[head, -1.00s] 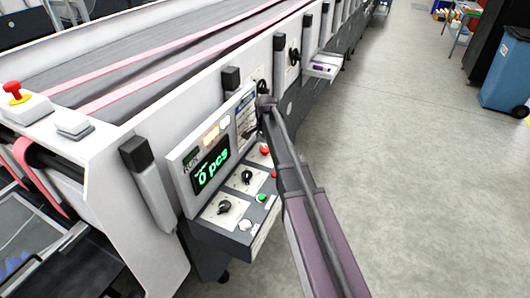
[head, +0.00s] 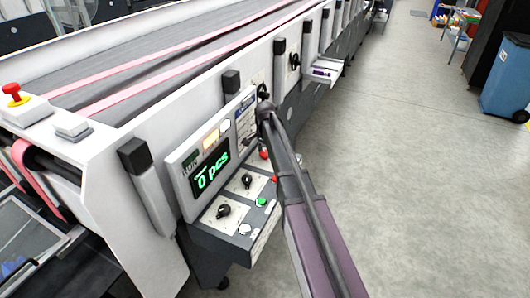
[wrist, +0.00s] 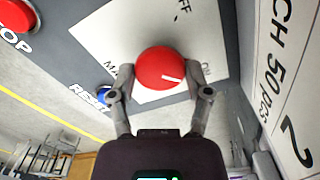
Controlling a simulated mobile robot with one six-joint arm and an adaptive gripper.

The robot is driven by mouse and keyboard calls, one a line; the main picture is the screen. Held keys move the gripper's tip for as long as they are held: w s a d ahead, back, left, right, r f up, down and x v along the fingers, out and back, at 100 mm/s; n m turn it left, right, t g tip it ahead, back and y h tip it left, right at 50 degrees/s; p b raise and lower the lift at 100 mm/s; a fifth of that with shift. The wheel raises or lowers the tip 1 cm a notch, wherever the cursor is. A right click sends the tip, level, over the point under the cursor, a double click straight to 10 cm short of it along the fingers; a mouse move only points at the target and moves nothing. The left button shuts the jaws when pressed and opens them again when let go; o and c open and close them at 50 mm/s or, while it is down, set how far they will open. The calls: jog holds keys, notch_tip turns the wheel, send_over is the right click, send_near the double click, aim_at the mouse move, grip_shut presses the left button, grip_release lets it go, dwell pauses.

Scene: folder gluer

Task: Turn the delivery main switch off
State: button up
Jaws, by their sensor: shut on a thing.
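The main switch is a round red knob (wrist: 160,68) with a white pointer line, on a white plate (wrist: 205,25) in the wrist view. The pointer aims to the right, toward a partly hidden label that looks like ON. The letters FF, likely of OFF, show at the plate's top. My gripper (wrist: 160,94) has one finger on each side of the knob and is shut on it. In the head view my gripper (head: 264,104) is at the far end of the control panel, and my arm hides the knob there.
A red STOP button (wrist: 17,14) and a blue RESET button (wrist: 104,94) sit beside the plate. In the head view the panel has a display (head: 210,172), black selector knobs (head: 223,211) and a green button (head: 261,201). The floor (head: 400,170) to the right is clear.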

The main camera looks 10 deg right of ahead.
dwell(0.4)
jog(key=n, duration=0.8)
jog(key=shift+s+n, duration=0.1)
jog(key=shift+n, duration=0.3)
jog(key=n, duration=0.4)
jog(key=shift+n, duration=2.6)
jog(key=o, duration=1.2)
jog(key=shift+f, duration=0.1)
jog(key=shift+c, duration=0.2)
